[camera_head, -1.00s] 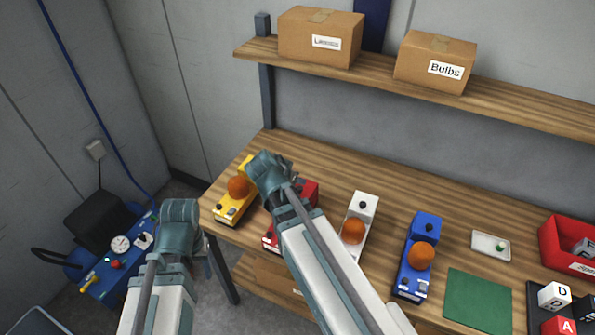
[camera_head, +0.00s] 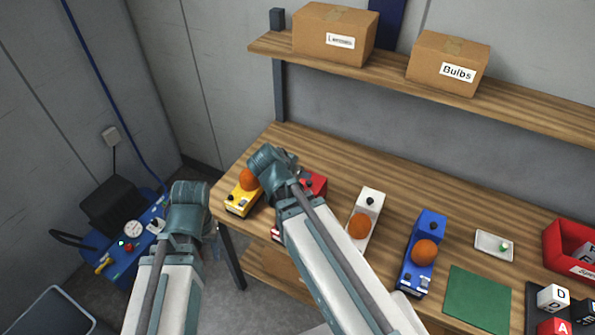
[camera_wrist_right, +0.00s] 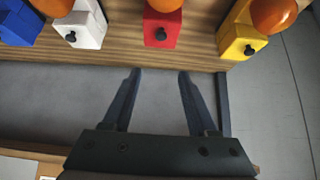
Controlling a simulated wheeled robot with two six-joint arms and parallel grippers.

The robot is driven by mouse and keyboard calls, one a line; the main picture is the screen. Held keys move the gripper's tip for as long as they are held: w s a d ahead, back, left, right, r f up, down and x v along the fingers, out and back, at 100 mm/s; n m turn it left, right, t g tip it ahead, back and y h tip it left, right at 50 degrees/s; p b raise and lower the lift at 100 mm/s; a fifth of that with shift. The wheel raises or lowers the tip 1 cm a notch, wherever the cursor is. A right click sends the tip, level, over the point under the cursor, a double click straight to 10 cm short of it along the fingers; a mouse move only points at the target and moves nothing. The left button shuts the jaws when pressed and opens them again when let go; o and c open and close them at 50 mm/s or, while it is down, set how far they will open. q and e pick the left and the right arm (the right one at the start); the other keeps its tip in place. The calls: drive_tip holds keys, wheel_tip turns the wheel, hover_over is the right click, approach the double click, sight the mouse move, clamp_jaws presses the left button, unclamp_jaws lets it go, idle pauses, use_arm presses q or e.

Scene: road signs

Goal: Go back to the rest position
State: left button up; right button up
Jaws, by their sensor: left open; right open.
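My left gripper (camera_head: 207,235) hangs at the lower left in the head view, over the floor left of the workbench (camera_head: 400,185). Its fingers are mostly hidden behind the wrist, and nothing shows held in it. My right arm reaches over the left part of the bench, with its wrist between the yellow lamp (camera_head: 237,205) and the red lamp (camera_head: 313,184); its fingers are hidden there. In the right wrist view my right gripper (camera_wrist_right: 160,74) is open and empty, its fingers apart, with the red lamp (camera_wrist_right: 161,30) beyond the tips.
A white lamp (camera_head: 371,196), a blue lamp (camera_head: 428,226), a green mat (camera_head: 478,299), a small tray (camera_head: 482,245) and a red bin (camera_head: 556,240) stand further right. A shelf (camera_head: 400,82) with two boxes runs above. A blue machine (camera_head: 120,250) stands left on the floor.

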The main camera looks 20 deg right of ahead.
idle(0.5)
use_arm(q)
wheel_tip(320, 180, down, 9)
drive_tip(key=b, duration=0.9)
drive_tip(key=shift+f, duration=0.2)
use_arm(e)
drive_tip(key=s+a+f+n+g+y, duration=0.2)
drive_tip(key=s+a+f+n, duration=0.4)
drive_tip(key=a, duration=0.3)
drive_tip(key=s+a+f+n+g+y, duration=0.3)
drive_tip(key=s+a+f+n, duration=0.4)
drive_tip(key=a+f+n, duration=0.1)
drive_tip(key=shift+a+f, duration=0.2)
drive_tip(key=shift+a, duration=0.4)
use_arm(q)
drive_tip(key=shift+d, duration=0.1)
use_arm(e)
drive_tip(key=shift+d, duration=0.1)
